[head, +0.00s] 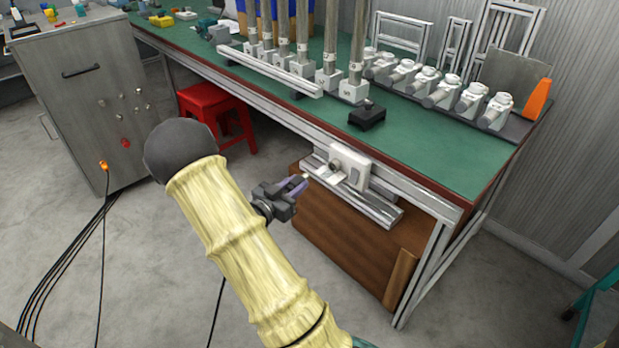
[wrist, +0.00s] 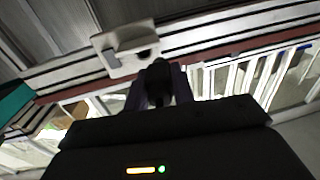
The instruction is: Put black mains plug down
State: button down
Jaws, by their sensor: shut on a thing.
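My gripper (head: 292,187) is shut, held out below the front edge of the green bench. In the wrist view, the black mains plug (wrist: 158,82) is between the dark purple fingers of my gripper (wrist: 158,92). The plug points at a white socket box (wrist: 125,60) with a dark opening. In the head view, the white socket box (head: 348,165) is at the bench's front rail, just right of the fingertips. The plug is hard to make out there. I cannot tell whether the plug touches the socket.
The green bench (head: 440,155) carries metal posts, a row of white fittings (head: 440,92) and a small black block (head: 367,115). A brown panel (head: 345,245) stands below the socket. A red stool (head: 215,108) and grey cabinet (head: 95,100) are left. Cables (head: 60,255) cross the floor.

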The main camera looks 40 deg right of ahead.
jog(key=w+a+f+n+t+y, duration=0.3)
jog(key=a+n+t+y, duration=0.3)
jog(key=a, duration=0.2)
jog(key=w+a+f+n+t+y+p, duration=0.1)
jog(key=w+a+f+n+t+y, duration=0.3)
jog(key=a+f+n+t+y, duration=0.2)
jog(key=a+t, duration=0.1)
jog(key=a, duration=0.1)
jog(key=shift+a, duration=0.4)
